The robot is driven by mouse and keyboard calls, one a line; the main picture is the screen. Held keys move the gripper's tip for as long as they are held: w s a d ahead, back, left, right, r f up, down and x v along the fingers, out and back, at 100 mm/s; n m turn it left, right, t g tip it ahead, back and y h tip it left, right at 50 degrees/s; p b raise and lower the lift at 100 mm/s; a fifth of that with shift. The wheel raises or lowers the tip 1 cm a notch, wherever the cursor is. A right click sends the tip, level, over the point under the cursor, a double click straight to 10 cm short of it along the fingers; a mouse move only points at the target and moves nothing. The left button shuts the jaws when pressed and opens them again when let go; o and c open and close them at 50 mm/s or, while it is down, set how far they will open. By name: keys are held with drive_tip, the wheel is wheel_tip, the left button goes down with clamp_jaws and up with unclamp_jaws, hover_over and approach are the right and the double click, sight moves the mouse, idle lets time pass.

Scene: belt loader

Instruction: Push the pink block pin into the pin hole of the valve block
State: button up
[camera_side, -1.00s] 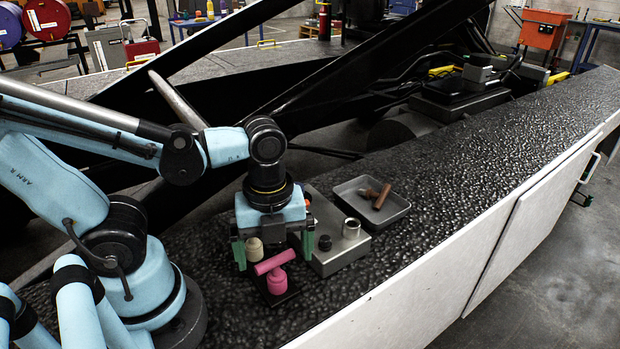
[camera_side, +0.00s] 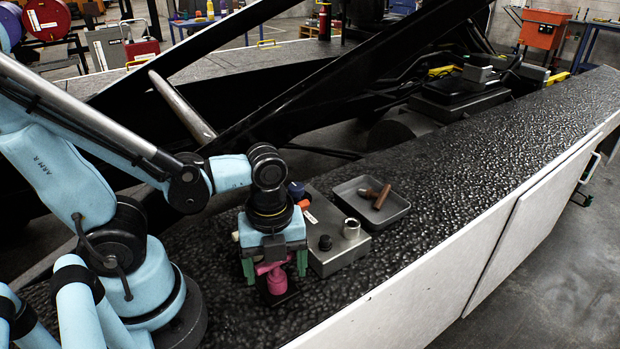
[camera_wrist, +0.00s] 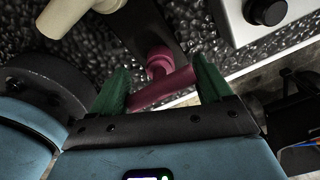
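The pink block pin (camera_side: 277,283) has a T-shaped handle and stands upright on a small dark plate on the belt. It also shows in the wrist view (camera_wrist: 160,66). My gripper (camera_side: 276,273) is over it, with green fingers apart at either side of the handle bar; they also show in the wrist view (camera_wrist: 161,66). The bar lies slanted between the fingers, and I cannot tell whether it touches them. The grey valve block (camera_side: 337,261) is right of my gripper, with a black knob (camera_side: 325,242) and a silver ring (camera_side: 351,228) on top. I cannot make out the pin hole.
A grey tray (camera_side: 396,213) with brown pieces (camera_side: 376,196) lies behind the valve block. A beige pin (camera_wrist: 75,14) shows in the wrist view. An orange piece (camera_side: 304,204) is behind my gripper. The textured belt (camera_side: 480,170) is clear to the right.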

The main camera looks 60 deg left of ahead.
drive_tip(key=c, duration=0.8)
drive_tip(key=shift+r, duration=0.15)
drive_tip(key=shift+r, duration=1.5)
drive_tip(key=s+d+r, duration=0.7)
drive_tip(key=s+d, duration=0.1)
drive_tip(key=shift+d+r, duration=0.25)
drive_tip(key=shift+r, duration=0.1)
